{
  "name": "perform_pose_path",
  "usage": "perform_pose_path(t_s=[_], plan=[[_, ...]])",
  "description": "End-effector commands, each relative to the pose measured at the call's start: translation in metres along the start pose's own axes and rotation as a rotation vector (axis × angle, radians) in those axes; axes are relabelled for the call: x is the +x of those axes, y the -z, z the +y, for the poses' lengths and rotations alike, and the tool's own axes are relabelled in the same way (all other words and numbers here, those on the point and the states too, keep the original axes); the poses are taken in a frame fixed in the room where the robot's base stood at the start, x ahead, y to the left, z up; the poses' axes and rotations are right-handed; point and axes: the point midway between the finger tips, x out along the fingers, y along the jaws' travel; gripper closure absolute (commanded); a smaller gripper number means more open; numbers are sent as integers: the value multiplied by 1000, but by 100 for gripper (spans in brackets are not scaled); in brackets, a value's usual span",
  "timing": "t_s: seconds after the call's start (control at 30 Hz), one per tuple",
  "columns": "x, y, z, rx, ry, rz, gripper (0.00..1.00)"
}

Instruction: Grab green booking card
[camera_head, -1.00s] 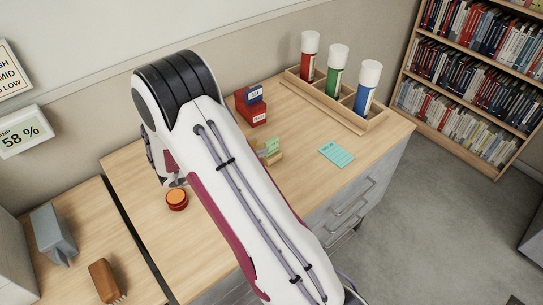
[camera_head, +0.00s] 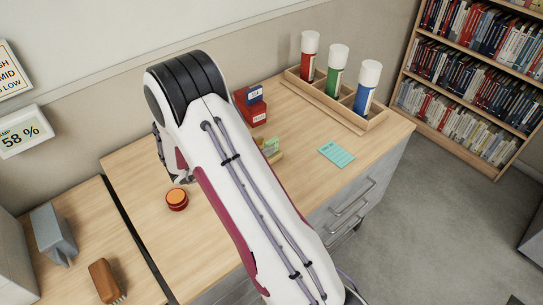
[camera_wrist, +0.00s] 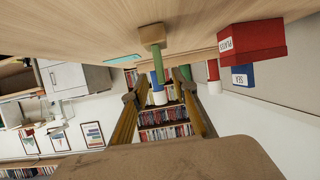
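A green card (camera_head: 271,145) stands in a small wooden holder (camera_head: 275,157) on the desk, partly hidden by my arm in the head view. In the wrist view, which appears upside down, the holder (camera_wrist: 152,35) is ahead of my gripper, with the narrow green card (camera_wrist: 157,62) jutting from it. My gripper (camera_wrist: 157,92) is open, its two fingers apart with nothing visible held between them. The card lines up roughly between the fingers, apart from them. In the head view the fingers are hidden behind my arm.
A red box (camera_head: 252,112) and a blue box (camera_head: 249,95) stand beside the holder. A wooden rack (camera_head: 375,124) with red, green and blue tubes is at the back right. A mint sheet (camera_head: 336,154) lies flat. An orange-topped jar (camera_head: 176,199) is left of my arm.

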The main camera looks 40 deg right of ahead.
Motion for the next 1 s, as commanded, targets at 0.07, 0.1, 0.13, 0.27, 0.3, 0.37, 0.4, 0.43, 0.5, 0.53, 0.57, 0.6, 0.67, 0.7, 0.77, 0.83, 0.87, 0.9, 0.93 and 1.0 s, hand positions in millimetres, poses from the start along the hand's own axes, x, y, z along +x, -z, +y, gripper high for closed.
perform_pose_path(t_s=[0.07,0.1,0.13,0.27,0.3,0.37,0.4,0.43,0.5,0.53,0.57,0.6,0.67,0.7,0.77,0.83,0.87,0.9,0.93,1.0], plan=[[5,-1,0,0,-2,0,72],[8,-1,0,0,-2,0,72],[11,-2,0,0,-3,0,72],[25,-4,-1,-1,-3,0,72],[30,-4,0,-1,-4,0,72],[36,-4,-1,-1,-3,0,72],[40,-4,-1,-1,-3,0,72],[43,-4,-1,0,-3,0,72],[47,-4,-1,0,-2,-1,72],[48,-4,-1,0,-1,-1,72],[49,-4,-2,0,-1,0,72],[50,-4,-2,0,0,0,72],[50,-4,-2,0,0,0,72],[50,-4,-2,0,0,0,72],[50,-4,-2,0,0,0,72],[50,-4,-2,0,0,0,72],[50,-4,-2,0,0,0,72],[50,-4,-2,0,0,0,72],[50,-4,-2,0,0,0,72],[50,-4,-2,0,0,0,72]])
